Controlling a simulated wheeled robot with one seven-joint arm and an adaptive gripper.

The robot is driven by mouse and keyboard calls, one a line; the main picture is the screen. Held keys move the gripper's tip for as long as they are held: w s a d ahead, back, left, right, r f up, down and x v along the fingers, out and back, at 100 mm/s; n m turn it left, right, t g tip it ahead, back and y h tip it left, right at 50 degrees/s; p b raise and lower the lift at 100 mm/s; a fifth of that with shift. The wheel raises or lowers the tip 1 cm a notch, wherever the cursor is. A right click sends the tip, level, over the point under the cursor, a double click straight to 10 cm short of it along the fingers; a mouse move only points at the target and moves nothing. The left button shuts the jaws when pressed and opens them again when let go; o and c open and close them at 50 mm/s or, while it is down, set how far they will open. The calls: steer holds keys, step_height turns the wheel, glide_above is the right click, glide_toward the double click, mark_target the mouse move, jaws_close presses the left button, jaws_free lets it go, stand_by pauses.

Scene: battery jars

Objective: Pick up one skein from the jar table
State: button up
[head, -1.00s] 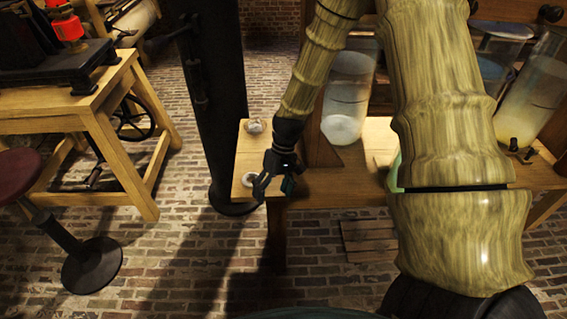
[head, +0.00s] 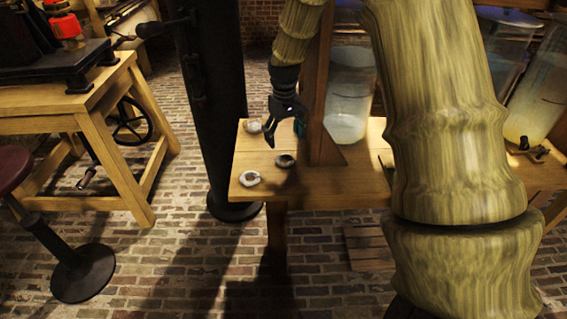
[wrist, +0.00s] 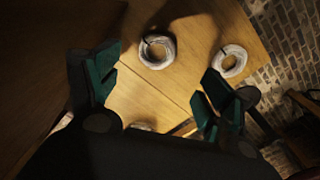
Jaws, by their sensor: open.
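Skeins lie flat as small rings at the left end of the wooden jar table (head: 330,193). A pale one (head: 250,179) is near the front left corner, a darker-looking one (head: 285,160) beside the wooden post, and another pale one (head: 252,126) farther back. My gripper (head: 284,134) hangs above the table, open and empty, near the back skein and partly overlapping the post. In the wrist view, my open gripper (wrist: 158,88) shows two whole skeins, one (wrist: 157,50) ahead between the fingers and one (wrist: 231,61) by the right finger. A third (wrist: 141,127) is mostly hidden by the gripper body.
A wooden post (head: 319,90) with a slanted foot stands close right of my gripper. Glass jars (head: 349,95) stand behind it. A black column (head: 215,100) rises just left of the table. A wooden workbench (head: 100,105) and stool (head: 82,268) are farther left.

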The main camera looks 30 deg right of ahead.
mark_target(285, 156)
steer(key=shift+w+d+f, duration=0.1)
steer(key=shift+d+f, duration=0.05)
steer(key=shift+f, duration=2.25)
steer(key=shift+d+f, duration=0.1)
steer(key=shift+f, duration=2.25)
steer(key=c, duration=0.9)
